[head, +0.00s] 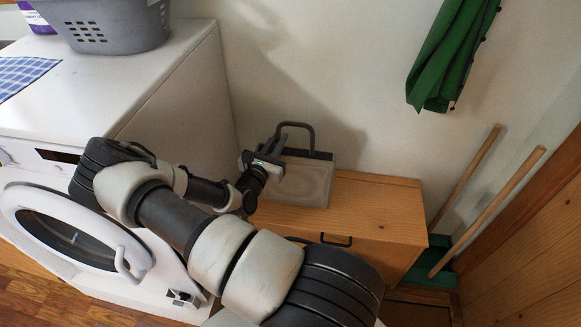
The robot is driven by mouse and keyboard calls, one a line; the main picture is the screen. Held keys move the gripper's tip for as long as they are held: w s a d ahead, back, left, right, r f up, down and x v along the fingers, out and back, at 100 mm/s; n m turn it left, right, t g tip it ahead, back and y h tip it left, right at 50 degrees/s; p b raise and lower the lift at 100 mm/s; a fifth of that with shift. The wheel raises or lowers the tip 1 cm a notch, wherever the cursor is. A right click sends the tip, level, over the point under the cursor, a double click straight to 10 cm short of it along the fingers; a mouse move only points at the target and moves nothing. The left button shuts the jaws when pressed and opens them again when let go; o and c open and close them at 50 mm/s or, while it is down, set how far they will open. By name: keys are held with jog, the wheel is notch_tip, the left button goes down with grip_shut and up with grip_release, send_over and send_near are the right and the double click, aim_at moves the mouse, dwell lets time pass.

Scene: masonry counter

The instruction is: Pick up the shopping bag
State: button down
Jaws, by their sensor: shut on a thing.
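A grey shopping bag (306,181) with a dark top edge and a dark looped handle stands upright at the back of a low wooden cabinet (375,215), against the wall. My gripper (272,155) is at the bag's upper left side, shut on the bag. The arm reaches in from the lower right, across the front of the washing machine. The fingertips are small and partly hidden by the wrist, so the exact place of the grip is hard to see. The bag's base appears to be on or very near the cabinet top.
A white washing machine (180,75) stands at left, close to the bag. A grey laundry basket (105,25), a checked blue cloth (22,72) and a purple bottle (35,15) are on it. A green cloth-like item (445,60) hangs at right above wooden poles (490,210).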

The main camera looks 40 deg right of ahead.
notch_tip(320, 180, up, 10)
jog(key=p, duration=0.3)
jog(key=shift+a+r, duration=0.1)
dwell(0.7)
